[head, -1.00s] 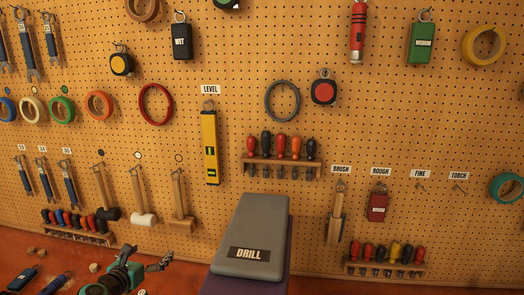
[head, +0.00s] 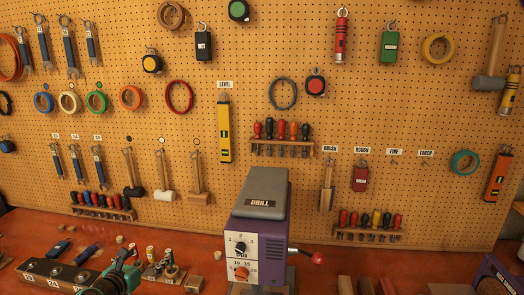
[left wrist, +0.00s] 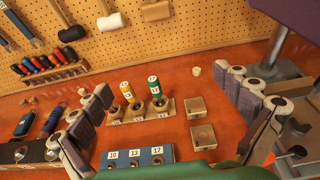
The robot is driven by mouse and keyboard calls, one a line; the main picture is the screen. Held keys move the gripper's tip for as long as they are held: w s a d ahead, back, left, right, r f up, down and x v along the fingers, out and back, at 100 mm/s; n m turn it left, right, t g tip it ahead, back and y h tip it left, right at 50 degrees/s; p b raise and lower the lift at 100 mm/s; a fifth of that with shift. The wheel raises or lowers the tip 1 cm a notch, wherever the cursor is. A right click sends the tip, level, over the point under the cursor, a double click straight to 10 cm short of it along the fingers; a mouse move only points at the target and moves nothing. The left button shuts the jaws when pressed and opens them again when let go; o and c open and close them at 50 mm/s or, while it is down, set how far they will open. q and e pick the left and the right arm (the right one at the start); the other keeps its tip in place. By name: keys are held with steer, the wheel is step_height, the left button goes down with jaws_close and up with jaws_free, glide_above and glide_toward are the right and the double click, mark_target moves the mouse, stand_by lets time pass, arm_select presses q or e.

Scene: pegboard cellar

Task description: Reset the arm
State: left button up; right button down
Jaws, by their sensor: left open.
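My left gripper (head: 138,266) is at the lower left of the head view, over the red bench; its green body shows, and part of it is cut off by the bottom edge. In the left wrist view the left gripper (left wrist: 172,108) has its two padded fingers spread wide at the left and right. Nothing is between the pads; bench and small blocks show beyond them.
A purple and grey drill press (head: 262,212) stands right of the gripper. Wooden bit holders (left wrist: 140,110) and a numbered block (left wrist: 140,157) lie below it. The pegboard (head: 400,100) with hanging tools closes off the back. Bare bench (head: 190,228) lies left of the drill.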

arm_select(q)
steer(key=s+d+f+m+g+b, duration=0.2)
steer(key=s+d+f+m, duration=0.1)
steer(key=s+d+m, duration=0.45)
steer(key=s+d+f+m+g+b, duration=0.3)
steer(key=s+d+m, duration=0.2)
steer(key=d+m, duration=0.4)
steer(key=s+f+m+g+y+b, duration=0.1)
steer(key=s+f+m, duration=0.3)
steer(key=s+m, duration=0.4)
steer(key=s+f+m+g+y+b, duration=0.1)
steer(key=s+f+m+b, duration=0.1)
steer(key=s+f+m, duration=0.3)
steer(key=shift+s+d+m+g+b, duration=0.3)
steer(key=shift+s+m, duration=1.15)
steer(key=shift+m, duration=1)
arm_select(e)
step_height(320, 180, down, 8)
steer(key=shift+f, duration=0.25)
